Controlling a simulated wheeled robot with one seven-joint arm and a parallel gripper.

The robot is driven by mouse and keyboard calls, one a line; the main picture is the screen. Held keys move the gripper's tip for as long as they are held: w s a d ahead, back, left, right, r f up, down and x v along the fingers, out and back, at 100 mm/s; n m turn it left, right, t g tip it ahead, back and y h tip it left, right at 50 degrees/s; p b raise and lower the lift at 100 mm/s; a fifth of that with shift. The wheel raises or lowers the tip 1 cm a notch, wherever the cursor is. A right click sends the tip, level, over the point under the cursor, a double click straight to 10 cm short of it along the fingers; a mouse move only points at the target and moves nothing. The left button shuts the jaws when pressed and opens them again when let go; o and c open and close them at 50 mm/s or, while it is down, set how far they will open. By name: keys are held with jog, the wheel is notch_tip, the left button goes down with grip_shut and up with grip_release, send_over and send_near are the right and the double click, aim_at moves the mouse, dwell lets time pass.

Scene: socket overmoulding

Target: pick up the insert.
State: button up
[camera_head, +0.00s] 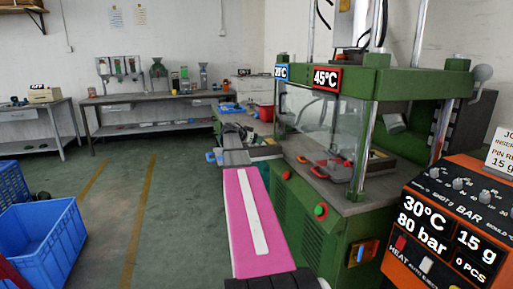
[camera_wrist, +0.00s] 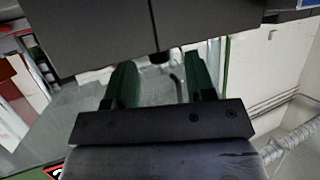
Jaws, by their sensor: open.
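I cannot make out the insert for sure in either view. My gripper shows in the wrist view (camera_wrist: 160,85) with two green fingers held apart. No object is clearly held between them; a thin dark curved shape and a blurred pale grey surface show beyond. In the head view, my pink arm reaches forward beside the green press (camera_head: 300,215), and its far end is too small to read. Red handled parts (camera_head: 325,168) lie on the press table behind the clear guard.
An orange control unit (camera_head: 450,225) stands at the right front. A blue crate (camera_head: 45,240) is on the floor at left.

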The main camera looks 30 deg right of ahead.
jog(key=shift+w+d+f, duration=0.1)
jog(key=shift+d+f, duration=0.1)
jog(key=shift+d, duration=0.25)
grip_shut()
